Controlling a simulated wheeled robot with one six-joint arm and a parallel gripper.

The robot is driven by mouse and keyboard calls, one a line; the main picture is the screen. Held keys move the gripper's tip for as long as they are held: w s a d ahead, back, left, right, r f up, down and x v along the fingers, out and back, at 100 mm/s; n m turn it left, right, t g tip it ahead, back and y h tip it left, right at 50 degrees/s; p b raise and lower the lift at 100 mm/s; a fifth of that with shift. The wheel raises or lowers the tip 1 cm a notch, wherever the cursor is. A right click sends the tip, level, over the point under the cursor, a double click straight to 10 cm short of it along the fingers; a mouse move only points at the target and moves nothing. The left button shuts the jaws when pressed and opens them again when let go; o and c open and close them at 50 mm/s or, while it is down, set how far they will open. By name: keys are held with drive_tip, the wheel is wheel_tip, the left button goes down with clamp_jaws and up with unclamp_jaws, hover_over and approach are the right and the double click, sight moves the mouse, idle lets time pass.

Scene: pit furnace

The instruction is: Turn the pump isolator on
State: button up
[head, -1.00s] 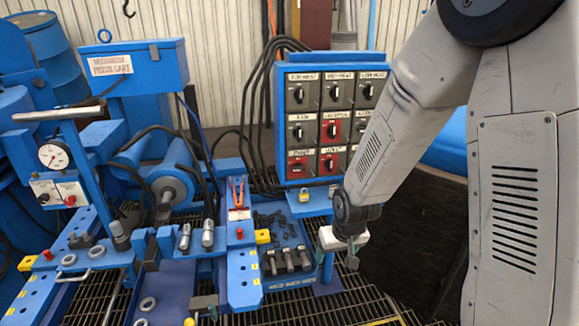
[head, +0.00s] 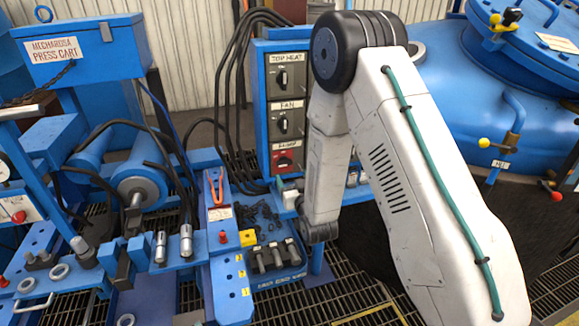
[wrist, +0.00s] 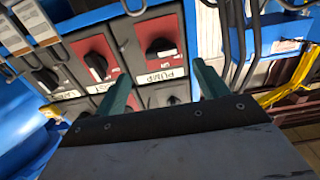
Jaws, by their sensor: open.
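The pump isolator is a red plate with a black rotary knob. In the wrist view the knob (wrist: 160,47) shows above an upside-down PUMP label, at the right end of its row. In the head view the red isolator (head: 286,159) is at the bottom of the panel's left column; its knob looks roughly horizontal. In the wrist view my gripper (wrist: 161,73) is open and empty. Its green fingers point toward the panel, with the PUMP label seen between their tips. I see no contact with the knob. My arm hides the gripper in the head view.
The blue switch panel (head: 260,100) holds other isolators, mostly hidden behind my arm in the head view. Black cables (head: 228,90) hang at its left. A blue furnace vessel (head: 450,75) stands right, and the press cart (head: 95,60) left.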

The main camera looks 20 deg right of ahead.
sight(285, 165)
drive_tip(key=w, duration=0.6)
drive_tip(key=shift+w+a, duration=0.2)
drive_tip(key=shift+w, duration=0.15)
